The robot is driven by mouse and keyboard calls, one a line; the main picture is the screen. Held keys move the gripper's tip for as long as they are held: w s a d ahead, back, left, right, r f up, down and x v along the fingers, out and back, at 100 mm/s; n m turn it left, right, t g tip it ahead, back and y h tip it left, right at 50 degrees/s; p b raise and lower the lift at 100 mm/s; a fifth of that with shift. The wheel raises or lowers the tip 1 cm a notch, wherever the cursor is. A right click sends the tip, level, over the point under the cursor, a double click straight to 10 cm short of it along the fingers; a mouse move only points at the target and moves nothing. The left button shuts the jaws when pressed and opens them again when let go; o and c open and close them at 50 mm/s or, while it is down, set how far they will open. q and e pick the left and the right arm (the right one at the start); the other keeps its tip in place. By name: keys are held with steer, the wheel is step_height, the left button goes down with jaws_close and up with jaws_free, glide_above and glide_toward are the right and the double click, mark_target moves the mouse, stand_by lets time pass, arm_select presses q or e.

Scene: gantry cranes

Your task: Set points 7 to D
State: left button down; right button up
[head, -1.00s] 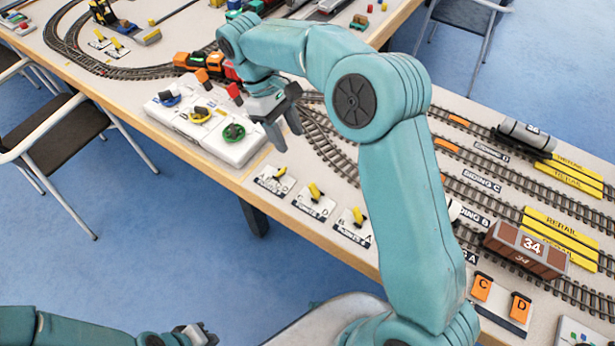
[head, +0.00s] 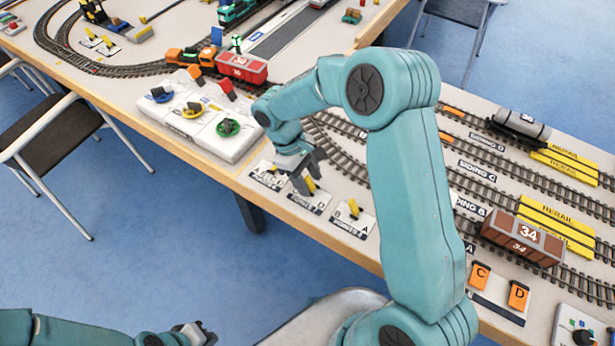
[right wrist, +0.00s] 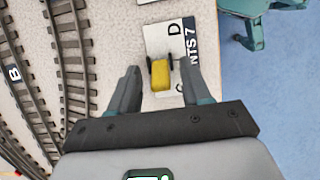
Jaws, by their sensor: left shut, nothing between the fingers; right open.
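The points 7 plate (right wrist: 160,38) is white with a dark label strip, a D at its far end and a partly hidden C nearer my gripper. Its yellow lever (right wrist: 160,75) seems to lean towards the C end. My right gripper (right wrist: 160,88) is open, with a finger on either side of the lever and a gap at each side. In the head view my right gripper (head: 311,184) is over the middle of three lever plates, partly hiding it. My left gripper (head: 203,334) is shut and empty at the bottom, over the floor.
Another lever plate (head: 350,226) lies to the right. A white control box (head: 185,132) with coloured knobs stands to the left. Siding tracks (head: 345,160) run behind the plates, with a brown wagon (head: 522,240) at right. The table's front edge is close.

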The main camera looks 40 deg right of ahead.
mark_target(314, 189)
jaws_close()
steer(key=s+t+y+b, duration=0.1)
steer(key=t+b, duration=0.2)
steer(key=b, duration=0.2)
steer(key=s+d+t+y+b, duration=0.1)
steer(key=t+b, duration=0.2)
steer(key=b, duration=0.2)
steer(key=s+t+y+b, duration=0.1)
steer(key=t+y+b, duration=0.1)
steer(key=b, duration=0.4)
steer(key=shift+s+d+f+t, duration=0.15)
steer(key=shift+d+f+t, duration=0.15)
steer(key=shift+t, duration=0.6)
steer(key=shift+s+r+t+b, duration=0.1)
steer(key=shift+r+t+b, duration=0.15)
steer(key=shift+b, duration=0.45)
jaws_free()
